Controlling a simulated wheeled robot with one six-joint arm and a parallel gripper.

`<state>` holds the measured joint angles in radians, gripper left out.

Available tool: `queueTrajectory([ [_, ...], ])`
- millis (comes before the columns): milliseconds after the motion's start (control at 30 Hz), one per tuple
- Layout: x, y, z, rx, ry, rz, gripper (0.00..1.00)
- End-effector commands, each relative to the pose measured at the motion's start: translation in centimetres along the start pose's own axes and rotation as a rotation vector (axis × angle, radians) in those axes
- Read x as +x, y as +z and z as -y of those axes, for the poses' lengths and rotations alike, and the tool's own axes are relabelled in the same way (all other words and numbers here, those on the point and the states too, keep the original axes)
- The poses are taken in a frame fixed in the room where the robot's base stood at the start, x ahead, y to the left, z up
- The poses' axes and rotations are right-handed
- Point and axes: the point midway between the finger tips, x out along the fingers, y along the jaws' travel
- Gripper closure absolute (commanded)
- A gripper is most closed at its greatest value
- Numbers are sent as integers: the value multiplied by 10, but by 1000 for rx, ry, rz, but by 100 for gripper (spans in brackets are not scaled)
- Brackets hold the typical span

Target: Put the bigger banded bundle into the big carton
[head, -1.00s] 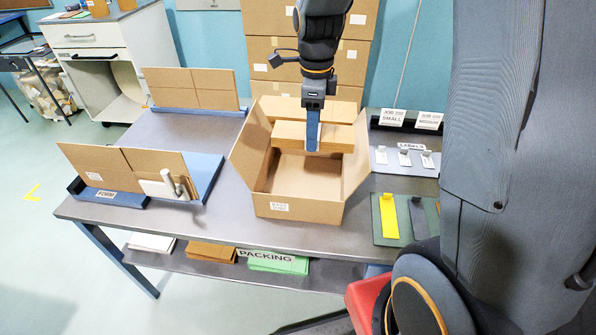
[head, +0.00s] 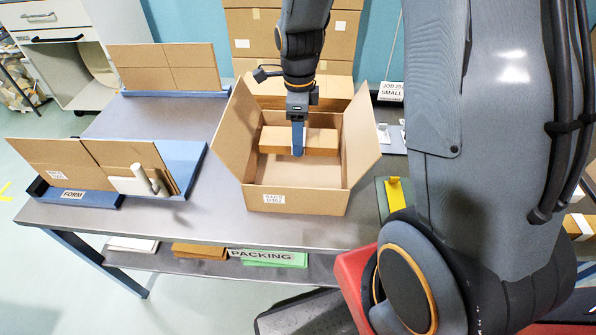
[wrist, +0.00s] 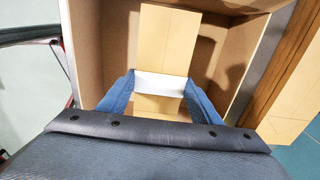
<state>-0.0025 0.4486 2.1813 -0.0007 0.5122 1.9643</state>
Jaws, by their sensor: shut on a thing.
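The big carton (head: 296,201) stands open on the packing table, its side flaps spread outward. My gripper (head: 298,150) points down inside the carton's opening. It is shut on a brown kraft bundle (head: 322,141), which lies across the back part of the carton's inside. In the wrist view the bundle (wrist: 165,35) shows with a white band (wrist: 160,86) between the two blue fingers. I cannot tell whether the bundle touches the carton floor. The front of the carton floor is bare. Behind the carton, more brown kraft material (head: 272,101) is partly hidden.
A blue forming fixture marked FORM (head: 75,194) holds cardboard pieces at the left. Another flat cardboard piece (head: 165,66) stands behind it. A card marked SMALL (head: 391,91) and a yellow strip (head: 396,194) are at the right. The table (head: 200,218) is clear left of the carton.

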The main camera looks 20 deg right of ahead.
Motion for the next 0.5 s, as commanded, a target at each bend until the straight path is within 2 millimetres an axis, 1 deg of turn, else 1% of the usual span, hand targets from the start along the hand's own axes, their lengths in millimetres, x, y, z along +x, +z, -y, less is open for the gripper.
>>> queueTrajectory([
  [300,45,-2,0,3,2,-1,69],
  [400,55,-1,0,3,1,0,69],
  [500,60,-1,0,3,-1,0,69],
])
